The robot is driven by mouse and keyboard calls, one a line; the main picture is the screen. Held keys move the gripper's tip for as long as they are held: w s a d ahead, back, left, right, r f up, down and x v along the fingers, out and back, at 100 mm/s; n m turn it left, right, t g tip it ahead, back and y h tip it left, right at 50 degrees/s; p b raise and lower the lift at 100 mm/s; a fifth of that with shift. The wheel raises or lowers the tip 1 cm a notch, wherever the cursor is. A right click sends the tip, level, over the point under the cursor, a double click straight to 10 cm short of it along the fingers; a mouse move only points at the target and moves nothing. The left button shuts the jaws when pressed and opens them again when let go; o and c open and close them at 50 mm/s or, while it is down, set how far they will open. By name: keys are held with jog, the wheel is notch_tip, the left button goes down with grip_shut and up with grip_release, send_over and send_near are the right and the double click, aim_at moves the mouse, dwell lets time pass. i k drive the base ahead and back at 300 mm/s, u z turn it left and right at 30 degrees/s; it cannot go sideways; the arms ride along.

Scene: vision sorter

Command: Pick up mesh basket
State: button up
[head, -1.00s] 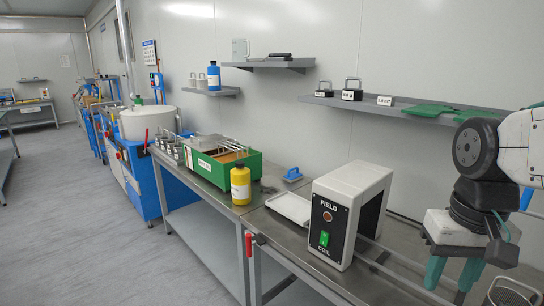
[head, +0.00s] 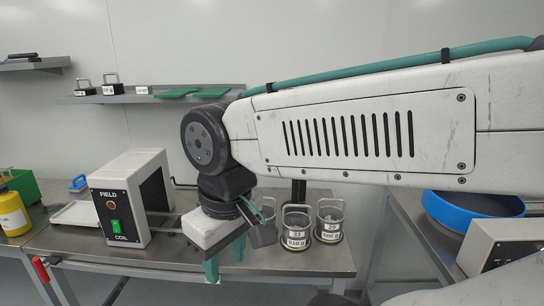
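Several mesh baskets with wire handles stand upright on the steel bench in the head view. One basket (head: 296,228) has a label reading about "33, 610 g". To its right is another basket (head: 329,222) labelled about "20, 600 g". A third basket (head: 268,210) is partly hidden behind my wrist. My gripper (head: 225,268) points down at the bench's front edge, left of and nearer than the baskets. Its two teal fingers are apart, with nothing seen between them. It does not touch a basket.
The field coil box (head: 123,205) stands left of my gripper, with a white tray (head: 75,214) and a yellow bottle (head: 12,212) beyond it. A blue round pan (head: 472,212) lies on the right-hand bench. A wall shelf (head: 150,98) holds weights and green pieces.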

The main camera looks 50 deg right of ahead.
aim_at(329, 222)
jog(key=k, duration=0.5)
jog(key=u, duration=0.9)
jog(key=i, duration=0.65)
jog(key=z, duration=2.1)
jog(key=i, duration=0.5)
jog(key=z, duration=0.2)
